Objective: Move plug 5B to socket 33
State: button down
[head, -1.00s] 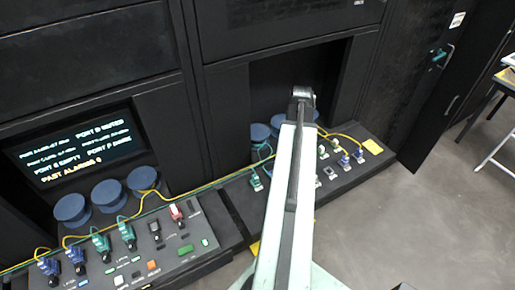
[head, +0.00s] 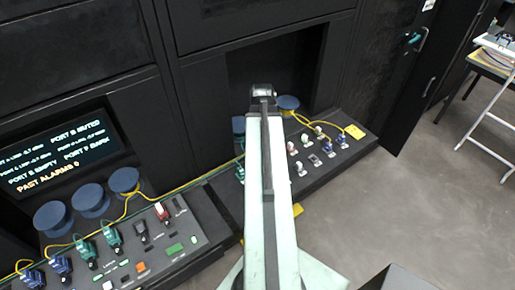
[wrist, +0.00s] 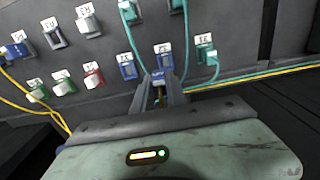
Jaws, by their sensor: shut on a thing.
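My gripper (wrist: 162,96) is shut on a narrow dark and yellow piece with a blue end, which I take to be a plug (wrist: 160,80). It points at a blue socket (wrist: 163,62) on the dark panel, with a white label above it. I cannot tell whether the plug touches the socket or is inside it. Another blue socket (wrist: 127,66) is just to its left, and a teal plug with its cable (wrist: 207,55) is to its right. The labels are too blurred to read surely as 5B or 33. In the head view my arm hides the gripped thing.
White, green and red connectors (wrist: 93,77) and a blue plug with a yellow cable (wrist: 16,50) are at the left. Teal and yellow cables (wrist: 262,72) run to the right. A near console (head: 150,250) holds several plugs. Open floor (head: 440,190) lies at the right.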

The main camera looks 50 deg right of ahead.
jog(key=s+d, duration=0.2)
jog(key=d, duration=0.5)
jog(key=f+b, duration=0.5)
jog(key=shift+s, duration=0.2)
jog(key=shift+f+b, duration=0.7)
jog(key=shift+a+f+b, duration=0.1)
jog(key=shift+f+b, duration=0.45)
dwell(0.5)
jog(key=c, duration=1.3)
grip_release()
jog(key=shift+r, duration=0.1)
